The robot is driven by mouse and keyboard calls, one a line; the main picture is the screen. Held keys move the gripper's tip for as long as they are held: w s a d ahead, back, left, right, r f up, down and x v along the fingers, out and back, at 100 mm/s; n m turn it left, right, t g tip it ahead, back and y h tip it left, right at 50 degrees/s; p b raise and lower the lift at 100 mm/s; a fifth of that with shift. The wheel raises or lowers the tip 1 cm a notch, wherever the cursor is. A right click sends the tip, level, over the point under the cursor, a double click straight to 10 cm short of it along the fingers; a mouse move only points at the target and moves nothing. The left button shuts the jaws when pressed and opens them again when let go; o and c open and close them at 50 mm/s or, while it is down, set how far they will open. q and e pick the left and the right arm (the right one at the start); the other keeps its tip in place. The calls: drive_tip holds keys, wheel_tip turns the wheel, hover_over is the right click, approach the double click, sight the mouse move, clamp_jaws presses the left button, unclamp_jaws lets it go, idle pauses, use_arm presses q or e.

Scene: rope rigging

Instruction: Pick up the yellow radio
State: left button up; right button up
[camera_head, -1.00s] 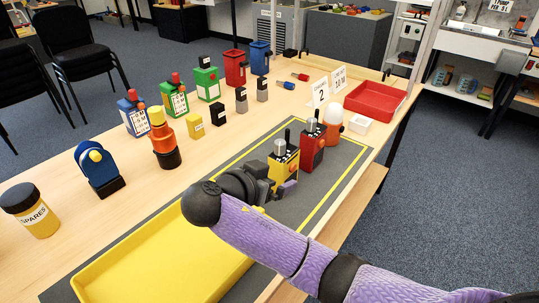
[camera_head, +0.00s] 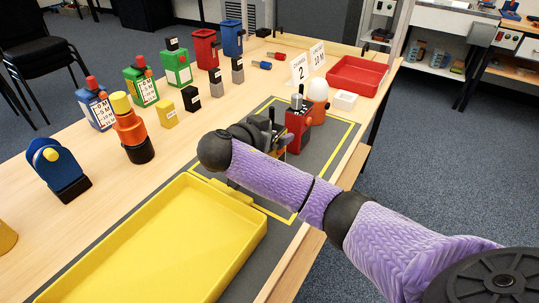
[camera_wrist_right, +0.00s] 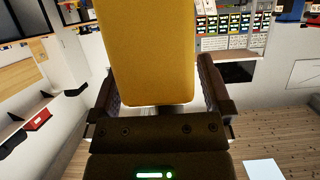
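The yellow radio (camera_head: 283,152) stands on the grey mat just left of a red radio (camera_head: 299,128). In the head view my right gripper (camera_head: 272,142) and wrist hide most of it; its knob and dark antenna show above. In the right wrist view the plain yellow body of the radio (camera_wrist_right: 148,50) fills the space between the two dark fingers of my right gripper (camera_wrist_right: 158,92). A finger lies along each side, close to it. Whether they press on it I cannot tell. My left gripper is out of view.
A yellow tray (camera_head: 262,236) lies at the front. Several radios and bins stand along the left, including an orange one (camera_head: 134,131).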

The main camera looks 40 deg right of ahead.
clamp_jaws()
drive_tip(key=shift+r, duration=0.1)
idle(0.4)
